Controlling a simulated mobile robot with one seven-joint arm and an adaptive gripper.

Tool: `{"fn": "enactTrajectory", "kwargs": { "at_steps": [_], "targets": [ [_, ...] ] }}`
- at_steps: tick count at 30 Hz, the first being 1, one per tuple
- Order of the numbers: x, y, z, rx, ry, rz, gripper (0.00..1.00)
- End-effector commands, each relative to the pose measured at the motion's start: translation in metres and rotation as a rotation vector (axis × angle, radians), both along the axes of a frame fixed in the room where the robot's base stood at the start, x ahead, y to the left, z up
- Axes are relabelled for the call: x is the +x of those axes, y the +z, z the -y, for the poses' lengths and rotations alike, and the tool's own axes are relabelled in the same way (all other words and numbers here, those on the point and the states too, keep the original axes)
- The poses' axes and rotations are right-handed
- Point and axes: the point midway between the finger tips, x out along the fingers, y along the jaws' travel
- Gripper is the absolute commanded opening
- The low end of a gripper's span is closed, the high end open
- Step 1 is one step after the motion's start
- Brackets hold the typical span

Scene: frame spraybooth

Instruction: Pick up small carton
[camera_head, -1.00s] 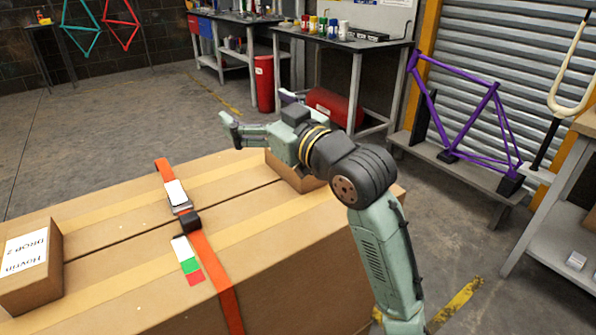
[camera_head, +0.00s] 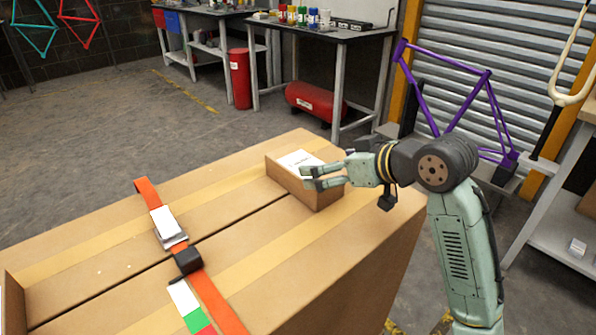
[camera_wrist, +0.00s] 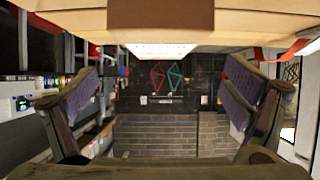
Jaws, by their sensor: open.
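A small brown carton (camera_head: 290,180) with a white label on top sits near the right end of a long, large carton (camera_head: 250,285). My gripper (camera_head: 307,178) is open, its fingers reaching leftward at the small carton's right side and overlapping its upper part in this view. Whether they touch it I cannot tell. In the wrist view the picture is upside down: the small carton (camera_wrist: 160,15) shows at the top with its label edge-on, and my open gripper (camera_wrist: 160,95) has nothing between its fingers.
An orange strap (camera_head: 215,300) with a buckle crosses the large carton. Part of another box (camera_head: 12,305) shows at the left edge. A bench (camera_head: 345,40) with paint cans, a red tank (camera_head: 315,98) and a purple bike frame (camera_head: 425,95) stand behind. The floor at the left is clear.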

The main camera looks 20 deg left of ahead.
Motion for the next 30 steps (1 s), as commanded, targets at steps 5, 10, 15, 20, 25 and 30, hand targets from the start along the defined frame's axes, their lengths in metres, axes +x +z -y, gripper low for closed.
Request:
{"fn": "enactTrajectory", "kwargs": {
  "at_steps": [5, 10, 15, 20, 25, 30],
  "targets": [
    [0.014, -0.013, -0.022, 0.001, 0.002, -0.001, 0.94],
    [0.021, -0.020, -0.032, 0.001, 0.001, 0.000, 0.94],
    [0.030, -0.030, -0.046, 0.000, 0.001, -0.002, 0.94],
    [0.041, -0.042, -0.063, 0.001, 0.000, -0.001, 0.94],
    [0.045, -0.047, -0.068, 0.002, 0.000, 0.001, 0.94],
    [0.045, -0.047, -0.068, 0.002, 0.000, 0.001, 0.94]
  ]
}}
